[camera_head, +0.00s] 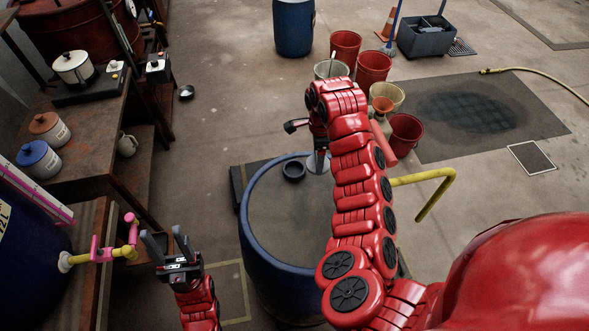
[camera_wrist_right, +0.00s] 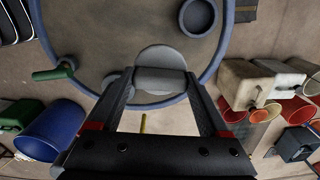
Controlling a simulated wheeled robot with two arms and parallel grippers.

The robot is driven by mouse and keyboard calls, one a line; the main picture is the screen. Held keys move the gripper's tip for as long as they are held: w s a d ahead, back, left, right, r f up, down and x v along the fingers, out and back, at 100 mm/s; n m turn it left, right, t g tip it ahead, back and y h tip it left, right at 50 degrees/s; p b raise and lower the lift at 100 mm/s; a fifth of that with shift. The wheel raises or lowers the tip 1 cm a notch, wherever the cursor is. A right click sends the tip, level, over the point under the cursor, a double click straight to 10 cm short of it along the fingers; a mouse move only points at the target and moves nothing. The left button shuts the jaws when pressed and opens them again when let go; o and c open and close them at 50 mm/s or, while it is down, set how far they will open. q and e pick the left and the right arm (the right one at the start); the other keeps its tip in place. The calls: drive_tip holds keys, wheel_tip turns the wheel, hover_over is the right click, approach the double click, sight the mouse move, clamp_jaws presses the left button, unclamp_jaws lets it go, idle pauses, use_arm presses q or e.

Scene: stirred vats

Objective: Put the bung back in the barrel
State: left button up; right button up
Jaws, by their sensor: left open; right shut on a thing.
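The blue barrel (camera_head: 246,215) stands upright in front of me with a flat grey-brown top. A dark round collar (camera_head: 293,169), which looks like the bung hole, is near its far edge; it also shows in the right wrist view (camera_wrist_right: 198,17). My right gripper (camera_head: 319,150) is shut on a pale grey bung (camera_wrist_right: 161,57) with a wide round disc. The bung is over the barrel's rim, to the right of the collar in the head view and apart from it. I cannot tell its height. My left gripper (camera_head: 168,244) is open and empty, left of the barrel.
A workbench (camera_head: 85,165) with pots runs along the left. A blue drum with a pink and yellow tap (camera_head: 125,250) is near my left gripper. Red buckets (camera_head: 373,70) stand behind the barrel. A yellow pipe (camera_head: 432,178) shows at its right.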

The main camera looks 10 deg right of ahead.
drive_tip(key=s+a+f+m, duration=0.2)
drive_tip(key=s+f, duration=0.3)
drive_tip(key=s, duration=0.2)
drive_tip(key=w+a+f+b, duration=0.1)
drive_tip(key=w+b, duration=0.1)
drive_tip(key=w, duration=0.3)
drive_tip(key=w+a+f+b, duration=0.1)
drive_tip(key=w+f+b, duration=0.1)
drive_tip(key=w, duration=0.3)
drive_tip(key=w+a+f+b, duration=0.1)
drive_tip(key=w+b, duration=0.1)
drive_tip(key=w, duration=0.3)
drive_tip(key=shift+a+f+b, duration=0.15)
drive_tip(key=shift+f+b, duration=0.15)
drive_tip(key=shift+f, duration=0.3)
drive_tip(key=shift+f, duration=0.1)
